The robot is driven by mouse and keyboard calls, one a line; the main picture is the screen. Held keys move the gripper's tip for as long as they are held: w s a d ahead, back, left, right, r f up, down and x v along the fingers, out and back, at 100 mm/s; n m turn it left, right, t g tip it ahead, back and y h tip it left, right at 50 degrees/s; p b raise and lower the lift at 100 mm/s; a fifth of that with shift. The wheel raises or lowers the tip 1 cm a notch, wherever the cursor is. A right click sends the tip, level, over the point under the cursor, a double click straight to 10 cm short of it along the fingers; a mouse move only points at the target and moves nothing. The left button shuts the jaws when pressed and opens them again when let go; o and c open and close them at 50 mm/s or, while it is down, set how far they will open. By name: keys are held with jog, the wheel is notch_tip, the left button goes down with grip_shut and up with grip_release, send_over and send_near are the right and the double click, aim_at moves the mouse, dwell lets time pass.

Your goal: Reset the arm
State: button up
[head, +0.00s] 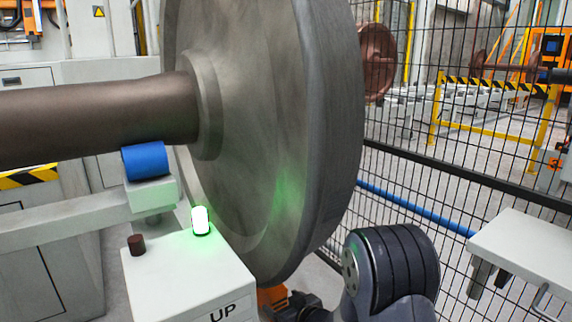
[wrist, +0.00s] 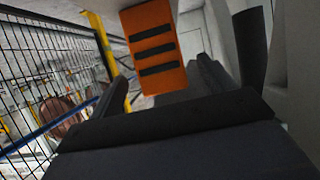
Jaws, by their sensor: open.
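My gripper (wrist: 162,92) shows in the wrist view as two dark jaws, spread apart, with nothing seen between them. An orange block with dark slots (wrist: 152,45) stands beyond the jaws; I cannot tell its distance. In the head view, my dark ribbed arm link (head: 392,268) is at the bottom, right of the large grey wheel (head: 265,140). A dark part, perhaps of my arm's end, shows low beneath the wheel beside a bit of orange, mostly cut off by the frame.
The wheel's brown axle (head: 95,112) lies above a blue roller (head: 146,161). A white box marked UP (head: 185,275) carries a lit green lamp (head: 200,220) and a brown knob (head: 136,244). Black mesh fencing (head: 450,150) and a pale table (head: 525,250) stand on the right.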

jog(key=s+f+p+v, duration=0.1)
jog(key=f+v, duration=0.1)
jog(key=v, duration=1)
jog(key=shift+s+d+f+p, duration=0.3)
jog(key=shift+d+p, duration=0.1)
jog(key=shift+d, duration=0.1)
jog(key=shift+r, duration=0.15)
